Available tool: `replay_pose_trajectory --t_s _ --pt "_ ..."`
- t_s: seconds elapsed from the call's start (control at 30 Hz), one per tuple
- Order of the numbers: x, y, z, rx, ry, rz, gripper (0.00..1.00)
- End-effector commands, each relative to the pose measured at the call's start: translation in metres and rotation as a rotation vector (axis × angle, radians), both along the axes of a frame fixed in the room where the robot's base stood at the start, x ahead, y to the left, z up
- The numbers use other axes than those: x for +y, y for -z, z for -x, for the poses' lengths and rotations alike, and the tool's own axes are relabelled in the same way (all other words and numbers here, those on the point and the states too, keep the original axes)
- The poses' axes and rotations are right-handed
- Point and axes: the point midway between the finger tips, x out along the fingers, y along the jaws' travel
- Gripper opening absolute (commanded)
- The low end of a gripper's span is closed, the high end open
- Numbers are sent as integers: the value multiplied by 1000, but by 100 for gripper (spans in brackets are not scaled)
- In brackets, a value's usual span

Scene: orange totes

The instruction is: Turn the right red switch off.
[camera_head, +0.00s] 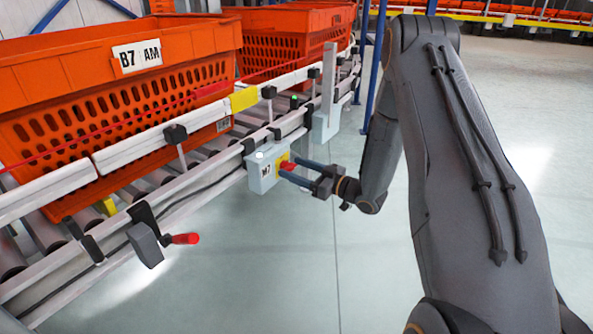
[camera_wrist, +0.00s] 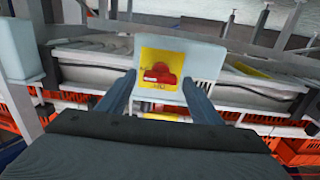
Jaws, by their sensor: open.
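The right red switch (camera_head: 287,166) sits on a yellow plate on a pale grey box (camera_head: 262,174) marked "M7", fixed to the conveyor's side rail. In the wrist view the red knob (camera_wrist: 160,73) is near the middle of its yellow plate (camera_wrist: 148,57). My gripper (camera_head: 291,171) is open, with its two blue fingers reaching toward the box. In the wrist view the fingers (camera_wrist: 159,80) stand on either side of the knob; I cannot tell whether they touch it. Another red handle (camera_head: 184,239) on a dark grey box is farther left along the rail.
Orange totes (camera_head: 120,80) stand on the roller conveyor behind the box; one is labelled "B7 AM". A grey post bracket (camera_head: 326,120) rises to the right of the box. The floor (camera_head: 330,270) in front is clear.

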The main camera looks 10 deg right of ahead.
Motion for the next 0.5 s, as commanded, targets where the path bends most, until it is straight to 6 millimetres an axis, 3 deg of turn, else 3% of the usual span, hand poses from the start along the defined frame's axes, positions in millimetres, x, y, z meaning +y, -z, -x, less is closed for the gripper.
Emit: replay_pose_trajectory --t_s 0.07,0.3,0.5 --pt "0 0 0 0 0 0 56" --pt "0 0 0 1 0 1 18" --pt "-2 0 1 -7 2 9 18"
